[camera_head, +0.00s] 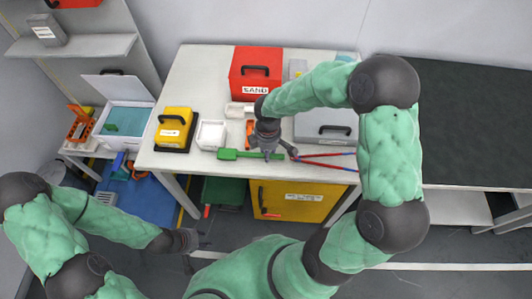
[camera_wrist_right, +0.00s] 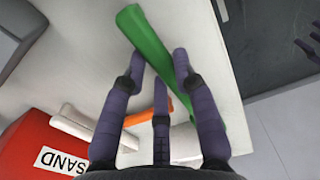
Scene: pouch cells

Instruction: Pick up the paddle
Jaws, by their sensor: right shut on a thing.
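The green paddle (camera_head: 232,154) is at the front edge of the white table, its wide end to the left and its thin handle to the right. My right gripper (camera_head: 267,153) points down over the handle. In the right wrist view the paddle (camera_wrist_right: 150,32) runs diagonally between the fingertips of my right gripper (camera_wrist_right: 160,62), which is shut on it. I cannot tell whether the paddle is clear of the tabletop. My left gripper (camera_head: 188,240) hangs low in front of the table, away from the paddle; its fingers are too small and dark to read.
On the table (camera_head: 200,70) are a red SAND box (camera_head: 255,62), a yellow case (camera_head: 174,128), a white tray (camera_head: 211,134), a grey case (camera_head: 326,128) and red-blue tools (camera_head: 325,164). An orange item (camera_wrist_right: 155,98) lies close by the right fingers. A yellow cabinet (camera_head: 290,202) stands below.

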